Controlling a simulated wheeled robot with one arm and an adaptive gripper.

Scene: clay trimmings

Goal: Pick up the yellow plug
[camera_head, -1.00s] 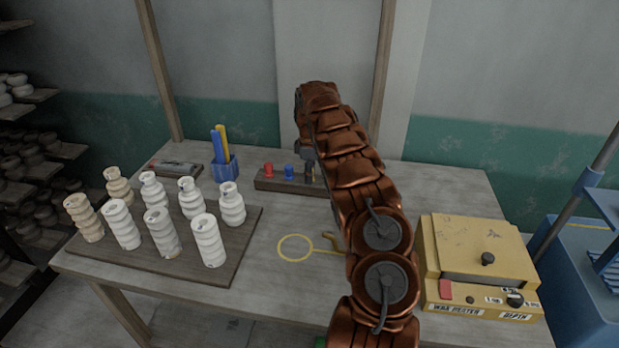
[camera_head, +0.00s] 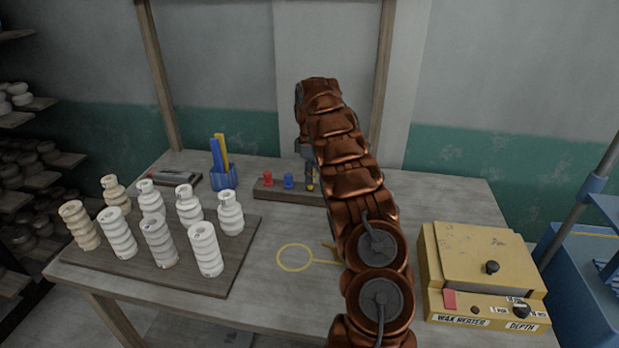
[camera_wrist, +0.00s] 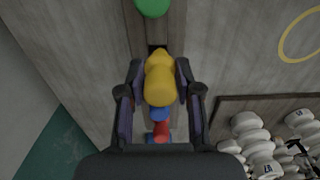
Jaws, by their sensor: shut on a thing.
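The yellow plug (camera_wrist: 160,82) is held between the two fingers of my gripper (camera_wrist: 160,88) in the wrist view. The fingers are shut on its sides. A dark square opening (camera_wrist: 157,47) in the wooden rack shows beside the plug; whether the plug's lower end is fully clear of the rack is hidden. In the head view a small yellow bit of the plug (camera_head: 310,187) shows at the fingertips of my gripper (camera_head: 309,180), over the right part of the rack (camera_head: 263,192).
A blue plug (camera_head: 289,180) and a red plug (camera_head: 267,178) stand left in the rack. A green plug (camera_wrist: 152,6) shows in the wrist view. A blue pen cup (camera_head: 223,178), a board (camera_head: 215,277) of pale vases and a yellow wax heater (camera_head: 485,270) stand around.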

